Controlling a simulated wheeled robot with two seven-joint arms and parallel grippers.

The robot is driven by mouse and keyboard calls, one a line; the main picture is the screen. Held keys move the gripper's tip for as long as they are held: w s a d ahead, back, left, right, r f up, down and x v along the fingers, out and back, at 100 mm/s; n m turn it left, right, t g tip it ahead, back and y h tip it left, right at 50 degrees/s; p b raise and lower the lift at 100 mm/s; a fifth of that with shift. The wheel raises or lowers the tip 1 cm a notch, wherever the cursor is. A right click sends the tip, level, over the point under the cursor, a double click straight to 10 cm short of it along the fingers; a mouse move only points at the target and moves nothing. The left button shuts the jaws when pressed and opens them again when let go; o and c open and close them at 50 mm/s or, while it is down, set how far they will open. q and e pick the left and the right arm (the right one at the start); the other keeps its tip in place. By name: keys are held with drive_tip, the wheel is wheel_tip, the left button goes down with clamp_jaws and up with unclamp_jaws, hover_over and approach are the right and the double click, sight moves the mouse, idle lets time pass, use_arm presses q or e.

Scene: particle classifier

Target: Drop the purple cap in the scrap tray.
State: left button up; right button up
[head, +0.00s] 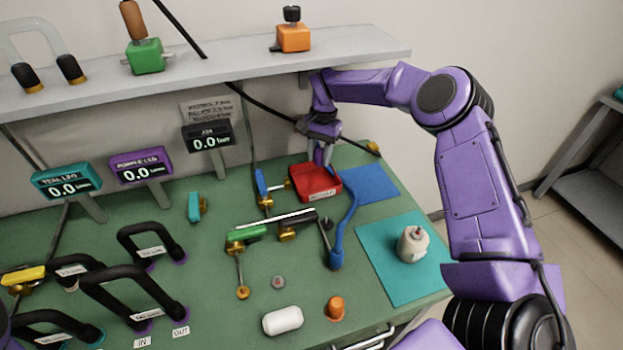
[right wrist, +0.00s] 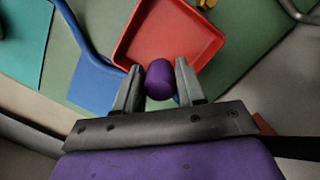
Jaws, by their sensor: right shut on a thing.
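The purple cap (right wrist: 160,80) is between the fingers of my right gripper (right wrist: 159,68) in the right wrist view. The gripper is shut on it. The red scrap tray (right wrist: 160,18) lies beyond the fingertips there, with the cap near its lower rim in the picture. In the head view the right gripper (head: 321,158) points down over the back part of the red tray (head: 314,194). I cannot make out the cap apart from the gripper there. My left gripper is not in view.
A shelf (head: 230,75) spans above the bench. A pale bottle (head: 412,244) stands on a teal mat (head: 378,280). Valves (head: 247,233) stand in front of the tray.

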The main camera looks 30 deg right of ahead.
drive_tip(key=b, duration=0.4)
hover_over(319, 184)
drive_tip(key=f, duration=0.5)
drive_tip(key=shift+w+d, duration=0.2)
drive_tip(key=shift+d, duration=0.2)
drive_tip(key=shift+w+f, duration=0.1)
drive_tip(key=shift+f, duration=0.35)
drive_tip(key=shift+r, duration=0.1)
drive_tip(key=o, duration=1.1)
drive_tip(key=shift+r, duration=0.1)
drive_tip(key=r, duration=0.5)
drive_tip(key=r+b, duration=0.1)
drive_tip(key=r, duration=0.1)
drive_tip(key=shift+w+d+r, duration=0.15)
drive_tip(key=shift+w+d, duration=0.1)
drive_tip(key=shift+d, duration=0.15)
drive_tip(key=shift+s, duration=0.1)
